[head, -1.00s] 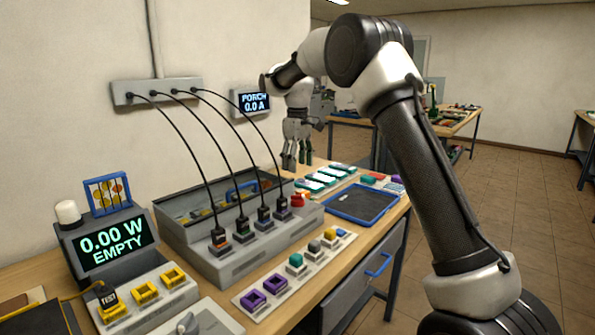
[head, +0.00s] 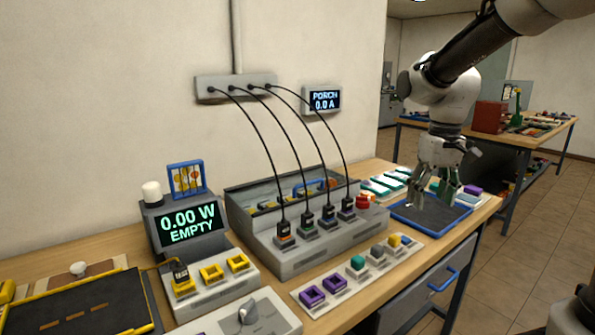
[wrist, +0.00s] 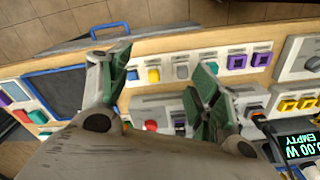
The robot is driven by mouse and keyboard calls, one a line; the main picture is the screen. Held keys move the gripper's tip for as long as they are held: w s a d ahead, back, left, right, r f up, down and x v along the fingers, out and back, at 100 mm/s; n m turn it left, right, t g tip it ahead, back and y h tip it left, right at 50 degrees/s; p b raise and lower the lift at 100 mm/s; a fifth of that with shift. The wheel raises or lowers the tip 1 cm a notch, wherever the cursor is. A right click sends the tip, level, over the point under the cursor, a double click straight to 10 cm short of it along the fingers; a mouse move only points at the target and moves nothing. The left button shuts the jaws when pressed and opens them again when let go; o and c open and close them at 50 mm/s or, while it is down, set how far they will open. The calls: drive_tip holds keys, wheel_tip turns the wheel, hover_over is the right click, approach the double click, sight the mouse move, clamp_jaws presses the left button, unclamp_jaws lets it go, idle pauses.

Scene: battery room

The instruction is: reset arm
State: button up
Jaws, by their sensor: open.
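My gripper (head: 437,190) is open and empty. In the head view it hangs fingers down above the blue tray (head: 418,216) at the right end of the bench. In the wrist view my gripper's two green-padded fingers (wrist: 160,90) stand well apart, with a strip of coloured blocks (wrist: 170,72) and the bench below between them. My arm reaches in from the upper right in the head view.
A grey charger (head: 300,255) with several black cables stands mid-bench. A display (head: 190,226) reads 0.00 W EMPTY. A wall screen (head: 322,99) reads PORCH 0.0 A. A drawer with a blue handle (head: 443,281) is under the bench. Open floor lies at right.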

drive_tip(key=s+d+r+m+t, duration=0.1)
drive_tip(key=s+d+t, duration=0.1)
drive_tip(key=s, duration=0.7)
drive_tip(key=s+d+r+m+t, duration=0.1)
drive_tip(key=s+d, duration=0.3)
drive_tip(key=s, duration=0.6)
drive_tip(key=shift+s+r+t, duration=0.3)
drive_tip(key=shift+r+t, duration=0.2)
